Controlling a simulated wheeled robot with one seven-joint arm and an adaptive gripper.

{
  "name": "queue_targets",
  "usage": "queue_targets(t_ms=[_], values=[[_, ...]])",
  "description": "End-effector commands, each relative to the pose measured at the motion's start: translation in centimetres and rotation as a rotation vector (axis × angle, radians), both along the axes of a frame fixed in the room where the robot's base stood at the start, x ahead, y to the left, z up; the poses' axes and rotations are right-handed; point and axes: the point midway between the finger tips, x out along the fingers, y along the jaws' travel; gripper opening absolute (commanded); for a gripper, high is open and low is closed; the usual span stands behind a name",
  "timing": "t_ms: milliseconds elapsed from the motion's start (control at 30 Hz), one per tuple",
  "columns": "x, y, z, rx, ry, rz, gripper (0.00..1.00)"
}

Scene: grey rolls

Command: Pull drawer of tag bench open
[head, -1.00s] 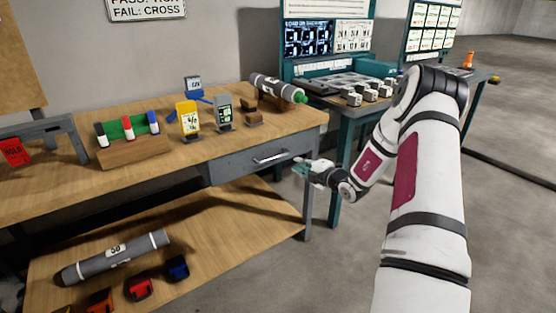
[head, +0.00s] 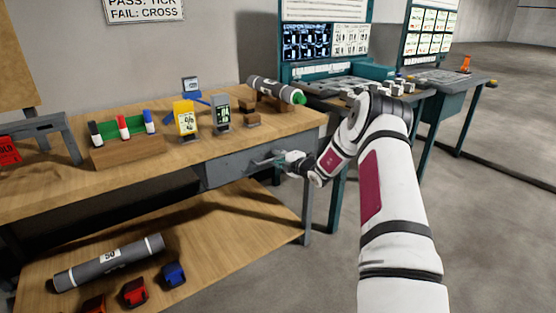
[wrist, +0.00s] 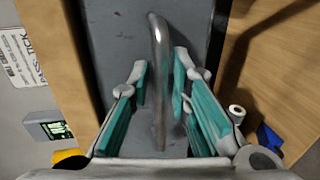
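The tag bench (head: 75,190) is a wooden-topped bench with a grey drawer (head: 222,173) under its top at the right end. The drawer looks shut. Its silver bar handle (wrist: 158,70) runs lengthwise through the wrist view, in front of the grey drawer front (wrist: 110,30). My gripper (wrist: 160,85) is open, with one teal-padded finger on each side of the handle and visible gaps to it. In the head view my gripper (head: 262,160) is at the drawer front and hides most of the handle.
On the bench top stand a marker holder (head: 125,150), a yellow device (head: 186,120), a grey device (head: 221,115) and a grey roll (head: 272,88) on a wooden cradle. Another roll (head: 108,263) lies on the lower shelf. Floor in front is clear.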

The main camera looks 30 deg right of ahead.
Motion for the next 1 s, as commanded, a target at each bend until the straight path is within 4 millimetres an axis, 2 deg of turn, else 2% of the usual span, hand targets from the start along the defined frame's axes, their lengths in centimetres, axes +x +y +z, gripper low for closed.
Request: queue_targets(t_ms=[167,233,267,667,867,1000], values=[[0.0,0.0,0.0,0.000,0.000,0.000,0.18],[0.0,0.0,0.0,0.000,0.000,0.000,0.02],[0.0,0.0,0.0,0.000,0.000,0.000,0.00],[-0.7,0.0,0.1,0.000,0.001,0.001,0.00],[-3.7,-0.2,0.2,0.003,0.004,-0.002,0.00],[-7.0,-0.4,0.3,0.004,0.004,-0.004,0.00]])
